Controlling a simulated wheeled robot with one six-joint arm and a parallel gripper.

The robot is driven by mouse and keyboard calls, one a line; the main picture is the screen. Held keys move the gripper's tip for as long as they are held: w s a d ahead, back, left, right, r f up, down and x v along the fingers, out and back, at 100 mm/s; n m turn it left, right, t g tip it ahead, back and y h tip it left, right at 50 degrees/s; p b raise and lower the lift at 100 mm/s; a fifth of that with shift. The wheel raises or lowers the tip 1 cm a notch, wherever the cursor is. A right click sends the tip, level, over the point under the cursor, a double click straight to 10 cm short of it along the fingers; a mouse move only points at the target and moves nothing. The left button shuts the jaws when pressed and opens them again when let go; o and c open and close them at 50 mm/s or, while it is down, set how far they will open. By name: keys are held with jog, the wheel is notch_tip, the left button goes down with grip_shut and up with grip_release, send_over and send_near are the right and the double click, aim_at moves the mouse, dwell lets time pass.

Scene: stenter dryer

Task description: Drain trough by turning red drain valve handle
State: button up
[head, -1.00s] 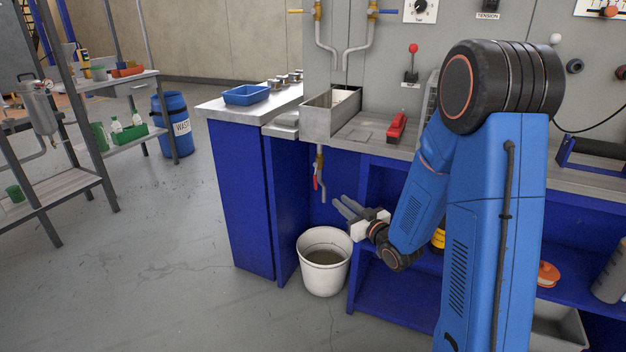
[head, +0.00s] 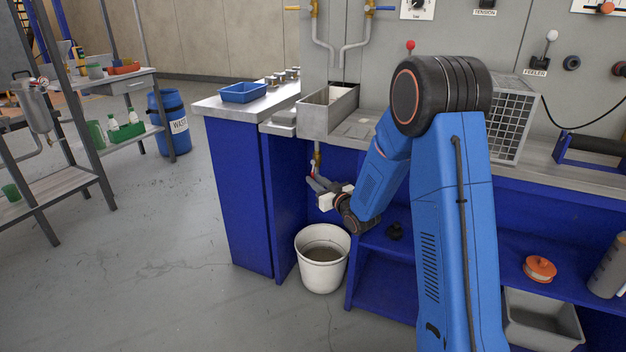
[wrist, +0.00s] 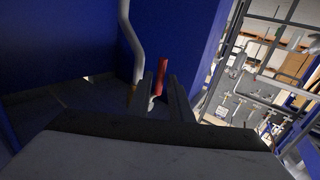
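The metal trough (head: 314,119) sits in the bench top, with its drain pipe (head: 317,153) hanging below. The red drain valve handle is mostly hidden behind my fingers in the head view. In the wrist view the red handle (wrist: 161,77) stands between my two fingertips, beside a grey bent pipe (wrist: 132,42). My gripper (head: 314,184) is at the valve under the trough, its fingers pointing up and left. My gripper (wrist: 161,88) is open, with a gap on the handle's right side. I cannot tell whether a finger touches the handle.
A white bucket (head: 321,276) stands on the floor below the drain. Blue cabinet panels (head: 238,200) close in the left side, and a blue shelf (head: 400,246) lies to the right. The floor at left is clear up to a metal rack (head: 60,188).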

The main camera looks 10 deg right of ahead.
jog(key=shift+x, duration=1.1)
grip_shut()
